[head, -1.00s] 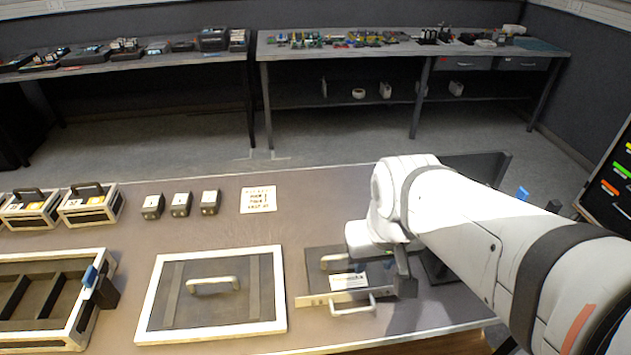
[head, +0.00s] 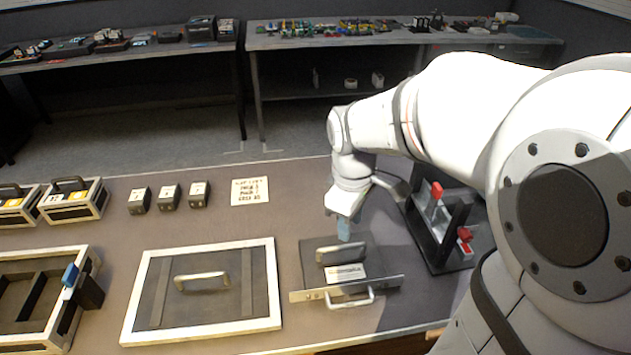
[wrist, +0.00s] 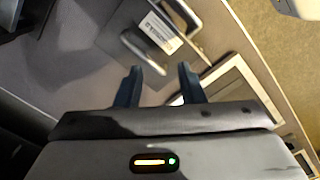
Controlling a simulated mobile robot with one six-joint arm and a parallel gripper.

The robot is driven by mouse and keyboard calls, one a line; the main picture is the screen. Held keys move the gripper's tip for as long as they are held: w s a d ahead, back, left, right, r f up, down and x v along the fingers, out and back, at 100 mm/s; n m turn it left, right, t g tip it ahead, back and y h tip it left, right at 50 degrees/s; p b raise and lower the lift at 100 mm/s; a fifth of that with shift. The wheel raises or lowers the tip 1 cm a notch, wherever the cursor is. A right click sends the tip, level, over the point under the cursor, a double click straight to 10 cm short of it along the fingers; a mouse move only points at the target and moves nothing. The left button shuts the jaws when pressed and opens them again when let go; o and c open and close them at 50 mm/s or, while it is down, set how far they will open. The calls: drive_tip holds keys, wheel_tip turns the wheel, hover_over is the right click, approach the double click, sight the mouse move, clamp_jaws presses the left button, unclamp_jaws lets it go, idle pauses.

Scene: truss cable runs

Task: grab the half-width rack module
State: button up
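The half-width rack module (head: 312,262) is a flat dark box with a silver front plate, a front handle, a top handle (head: 340,252) and a white label. It lies on the table at the front, right of the framed lid. My gripper (head: 345,230) is above its back edge, apart from the top handle. In the wrist view my gripper (wrist: 160,86) shows two dark fingers spread apart with nothing between them. The module (wrist: 190,18) with its handle and label is beyond the fingertips there.
A white-framed lid with a handle (head: 200,282) lies left of the module. A black stand with red clamps (head: 437,225) stands close on the right. An open case (head: 40,300) is at the left. Small black blocks (head: 168,197) and a paper card (head: 250,191) lie behind.

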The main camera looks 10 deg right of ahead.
sight(343, 248)
drive_tip(key=shift+w+d+f+n+g+b, duration=0.1)
drive_tip(key=shift+w+f+n+g+b, duration=0.3)
drive_tip(key=shift+w+f+n, duration=1.4)
drive_tip(key=shift+s+d+f+n+g+b, duration=0.2)
drive_tip(key=shift+f+n+b, duration=0.4)
drive_tip(key=shift+f, duration=2.6)
drive_tip(key=shift+w+a+f+n+g+b, duration=0.1)
drive_tip(key=shift+w+f+n+g+b, duration=0.25)
drive_tip(key=shift+w+f+n, duration=1.5)
drive_tip(key=shift+s+f+m, duration=0.45)
drive_tip(key=shift+s+f, duration=0.3)
drive_tip(key=shift+s, duration=0.25)
drive_tip(key=shift+c, duration=0.3)
clamp_jaws()
